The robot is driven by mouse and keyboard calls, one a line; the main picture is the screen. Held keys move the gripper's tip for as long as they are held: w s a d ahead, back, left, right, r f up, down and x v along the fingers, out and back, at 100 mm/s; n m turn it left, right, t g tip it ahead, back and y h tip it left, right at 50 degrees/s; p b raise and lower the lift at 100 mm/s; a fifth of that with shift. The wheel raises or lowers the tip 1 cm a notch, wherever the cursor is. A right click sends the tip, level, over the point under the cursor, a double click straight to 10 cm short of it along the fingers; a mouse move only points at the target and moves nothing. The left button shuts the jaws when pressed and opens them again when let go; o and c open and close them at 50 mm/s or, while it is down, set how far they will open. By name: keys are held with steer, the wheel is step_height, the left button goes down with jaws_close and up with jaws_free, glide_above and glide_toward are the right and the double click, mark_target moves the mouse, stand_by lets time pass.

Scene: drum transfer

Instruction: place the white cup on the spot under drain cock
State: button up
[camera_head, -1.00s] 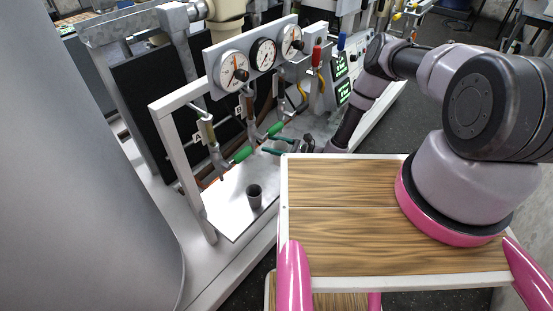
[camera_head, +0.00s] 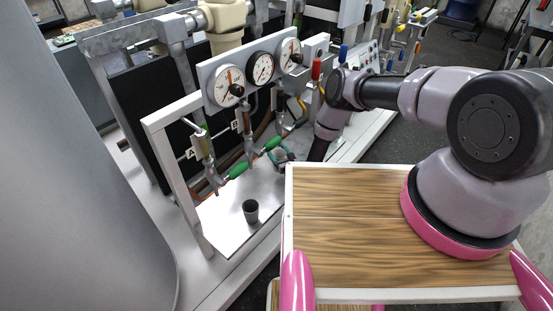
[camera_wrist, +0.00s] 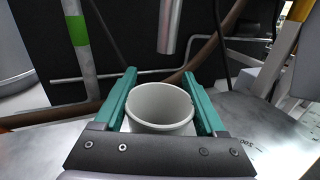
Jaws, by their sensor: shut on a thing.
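The white cup (camera_wrist: 160,105) is upright between the two teal fingers of my gripper (camera_wrist: 160,76), which is shut on it. Its open rim and pale inside show in the wrist view. A metal pipe end (camera_wrist: 170,28) hangs beyond and above the cup, slightly right of its middle. The spot below the drain cock is not clearly visible.
A dark grey cup (camera_head: 251,212) stands on the metal shelf (camera_head: 226,224), nearer than my gripper.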

mark_target(276, 156)
steer(key=shift+f, duration=2.05)
steer(key=shift+f, duration=0.1)
steer(key=o, duration=1.3)
steer(key=shift+c, duration=0.2)
steer(key=v, duration=1.2)
steer(key=shift+d, duration=0.1)
